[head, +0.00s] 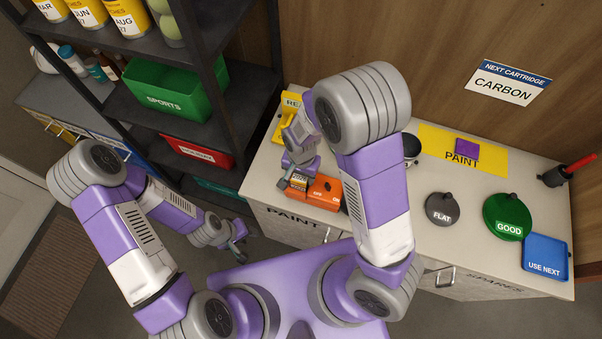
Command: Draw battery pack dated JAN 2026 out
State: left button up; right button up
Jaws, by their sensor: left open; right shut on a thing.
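An orange unit (324,192) with small OFF and ON labels sits on the near-left part of the white counter. A small dark block with a yellowish label (299,182), seemingly the battery pack, is at its left end; its date is too small to read. My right gripper (300,173) is directly above this block and shut on it, partly covering it. I cannot tell whether the block is still seated in the orange unit. My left gripper (240,243) is open and empty, low in front of the shelf, left of the counter.
The counter (400,222) also holds a yellow PAINT mat (485,158) with a purple block (466,146), a FLAT disc (440,209), a green GOOD disc (507,217) and a blue USE NEXT tray (545,258). A dark shelf with a green SPORTS bin (174,90) stands left.

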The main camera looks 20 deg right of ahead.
jog(key=shift+r+p, duration=1.15)
jog(key=shift+r, duration=0.2)
jog(key=shift+r, duration=0.15)
jog(key=shift+r+p, duration=0.55)
jog(key=shift+p, duration=0.1)
notch_tip(320, 180, up, 4)
jog(key=p, duration=0.4)
